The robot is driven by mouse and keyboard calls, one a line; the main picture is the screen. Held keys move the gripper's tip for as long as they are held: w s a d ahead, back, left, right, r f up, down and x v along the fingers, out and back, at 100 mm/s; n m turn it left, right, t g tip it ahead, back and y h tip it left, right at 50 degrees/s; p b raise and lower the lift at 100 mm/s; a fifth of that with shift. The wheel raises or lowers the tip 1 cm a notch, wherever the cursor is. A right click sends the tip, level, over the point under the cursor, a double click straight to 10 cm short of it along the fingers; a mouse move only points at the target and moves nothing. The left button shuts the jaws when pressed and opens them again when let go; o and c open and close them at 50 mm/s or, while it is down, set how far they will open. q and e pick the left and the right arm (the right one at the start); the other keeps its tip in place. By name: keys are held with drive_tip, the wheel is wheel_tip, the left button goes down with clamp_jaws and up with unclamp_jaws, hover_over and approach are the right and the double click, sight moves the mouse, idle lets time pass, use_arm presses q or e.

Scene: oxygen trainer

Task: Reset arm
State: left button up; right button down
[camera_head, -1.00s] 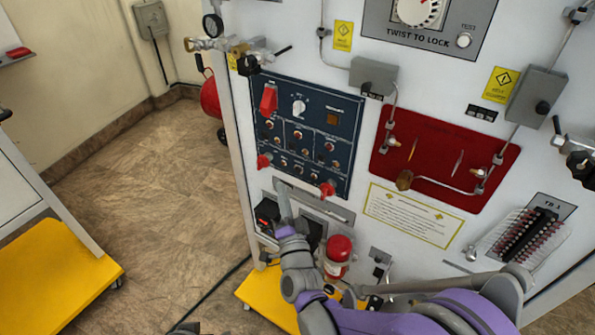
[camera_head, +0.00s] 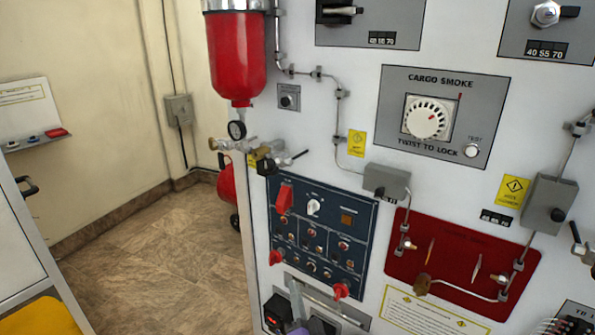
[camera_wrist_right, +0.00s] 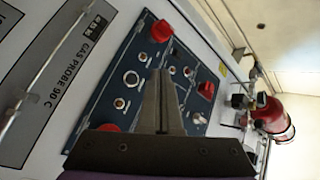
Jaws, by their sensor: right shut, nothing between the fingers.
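My right gripper (camera_head: 296,299) shows at the bottom of the head view as a grey finger shape with a bit of purple below it. It is in front of the lower part of the white trainer panel, below the dark blue control panel (camera_head: 327,225). In the right wrist view its two fingers (camera_wrist_right: 161,75) lie together, shut and empty, and cover part of the blue panel (camera_wrist_right: 133,60). Whether the tips touch the trainer cannot be told. My left gripper is in neither view.
Red switch covers (camera_head: 285,199) and a silver horizontal handle (camera_head: 322,302) stick out from the trainer near my right gripper. Valves (camera_head: 262,158) jut from its left edge. A red plate (camera_head: 460,255) with tubing is at right. A grey cart (camera_head: 25,250) stands at left, with open floor between.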

drive_tip(key=s+d+n+g+h+p, duration=0.1)
drive_tip(key=s+d+n+g+p, duration=0.1)
drive_tip(key=s, duration=0.7)
drive_tip(key=s+d+f+n+g+h+p, duration=0.1)
drive_tip(key=s+d+n+g+p, duration=0.2)
drive_tip(key=s+d+g, duration=0.4)
drive_tip(key=s+d+f+n+g+h+p, duration=0.1)
drive_tip(key=s+d+n+g+p, duration=0.2)
drive_tip(key=s+d+g, duration=0.2)
drive_tip(key=s+d, duration=0.3)
drive_tip(key=s, duration=0.2)
drive_tip(key=shift+s+d+n, duration=0.25)
drive_tip(key=shift+s+n, duration=0.05)
drive_tip(key=shift+n, duration=0.1)
idle(1.8)
